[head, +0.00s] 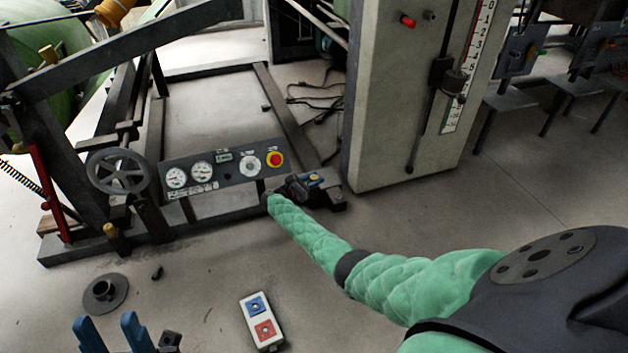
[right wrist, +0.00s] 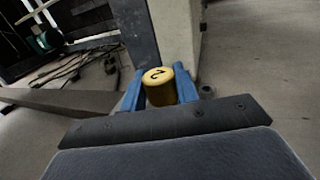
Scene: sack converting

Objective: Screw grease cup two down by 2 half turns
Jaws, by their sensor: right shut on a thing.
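Grease cup two (right wrist: 158,86) is a short brass-coloured cylinder with a dark "2" on its top. In the right wrist view it sits between the two blue fingers of my right gripper (right wrist: 159,92), which is shut on it. In the head view my right gripper (head: 312,180) is at the right end of the machine's low frame, beside the gauge panel; the cup is mostly hidden there. My left gripper (head: 110,334) shows at the bottom left of the head view, its blue fingers apart and nothing seen between them.
The gauge panel (head: 225,170) with a red stop button stands just left of my right gripper. A grey column (head: 395,120) rises behind it. A handwheel (head: 118,171) is further left. A pendant box (head: 262,322) and a round flanged part (head: 105,292) lie on the floor.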

